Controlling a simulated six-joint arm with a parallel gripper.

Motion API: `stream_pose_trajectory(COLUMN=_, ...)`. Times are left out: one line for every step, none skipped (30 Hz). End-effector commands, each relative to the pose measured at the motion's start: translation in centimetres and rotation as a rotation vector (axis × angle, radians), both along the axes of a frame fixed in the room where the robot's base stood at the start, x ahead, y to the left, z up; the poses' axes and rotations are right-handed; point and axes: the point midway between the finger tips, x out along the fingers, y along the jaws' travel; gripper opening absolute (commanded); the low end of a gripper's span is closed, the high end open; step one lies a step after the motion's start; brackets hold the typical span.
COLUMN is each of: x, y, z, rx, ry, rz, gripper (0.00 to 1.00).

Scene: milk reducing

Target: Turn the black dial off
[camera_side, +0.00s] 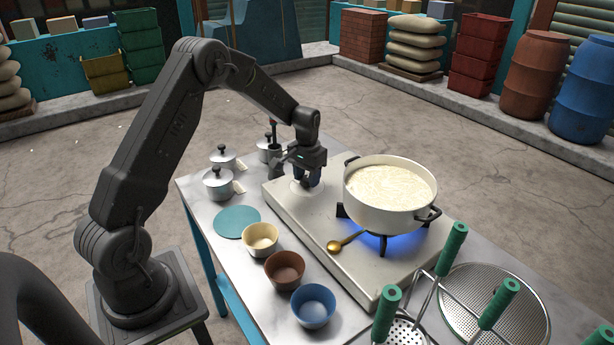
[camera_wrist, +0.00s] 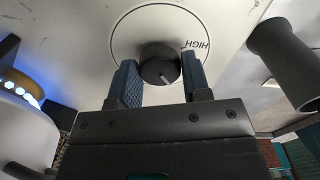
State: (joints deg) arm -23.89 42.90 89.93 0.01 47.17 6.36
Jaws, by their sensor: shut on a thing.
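The black dial (camera_wrist: 160,66) shows in the wrist view, round with a pale pointer line, on a white stove face inside a printed ring with the word HIGH to its right. My gripper (camera_wrist: 160,80) has its two blue-grey ribbed fingers on either side of the dial, shut on it. In the side view my gripper (camera_side: 307,180) reaches down onto the left end of the white stove (camera_side: 330,220) and hides the dial. Blue flame (camera_side: 383,242) burns under a white pot (camera_side: 388,200) of milky liquid.
A golden spoon (camera_side: 345,241) lies on the stove in front of the pot. A cream bowl (camera_side: 260,239), a brown bowl (camera_side: 285,270) and a blue bowl (camera_side: 313,305) stand along the table's front. Lidded pots (camera_side: 218,184) stand left of the stove. Green-handled strainers (camera_side: 495,305) lie at the right.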

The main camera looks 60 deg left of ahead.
Motion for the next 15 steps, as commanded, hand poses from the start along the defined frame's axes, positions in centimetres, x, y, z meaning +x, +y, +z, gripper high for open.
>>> stream_pose_trajectory(x=0.0, y=0.04, z=0.03, rx=0.0, ry=-0.001, rz=0.0, gripper=0.2)
stream_pose_trajectory(x=0.0, y=0.04, z=0.04, rx=0.0, ry=-0.001, rz=0.0, gripper=0.2)
stream_pose_trajectory(x=-0.01, y=0.05, z=0.04, rx=0.0, ry=-0.001, rz=0.0, gripper=0.2)
stream_pose_trajectory(x=-0.01, y=0.05, z=0.04, rx=0.0, ry=-0.001, rz=-0.001, gripper=0.2)
stream_pose_trajectory(x=0.0, y=0.05, z=0.04, rx=0.0, ry=-0.001, rz=-0.003, gripper=0.2)
stream_pose_trajectory(x=0.0, y=0.05, z=0.04, rx=0.001, ry=-0.001, rz=-0.008, gripper=0.2)
stream_pose_trajectory(x=0.0, y=0.05, z=0.05, rx=0.001, ry=-0.001, rz=-0.013, gripper=0.2)
stream_pose_trajectory(x=0.0, y=0.05, z=0.05, rx=0.001, ry=-0.001, rz=-0.019, gripper=0.2)
stream_pose_trajectory(x=0.0, y=0.05, z=0.05, rx=0.001, ry=-0.001, rz=-0.03, gripper=0.2)
stream_pose_trajectory(x=0.0, y=0.05, z=0.05, rx=0.001, ry=-0.001, rz=-0.039, gripper=0.2)
stream_pose_trajectory(x=0.0, y=0.05, z=0.05, rx=0.0, ry=-0.001, rz=-0.052, gripper=0.2)
stream_pose_trajectory(x=0.01, y=0.06, z=0.06, rx=0.0, ry=-0.001, rz=-0.07, gripper=0.2)
stream_pose_trajectory(x=0.01, y=0.06, z=0.06, rx=0.0, ry=-0.001, rz=-0.086, gripper=0.2)
stream_pose_trajectory(x=0.02, y=0.05, z=0.06, rx=0.0, ry=-0.001, rz=-0.103, gripper=0.2)
stream_pose_trajectory(x=0.02, y=0.05, z=0.06, rx=0.0, ry=0.0, rz=-0.129, gripper=0.2)
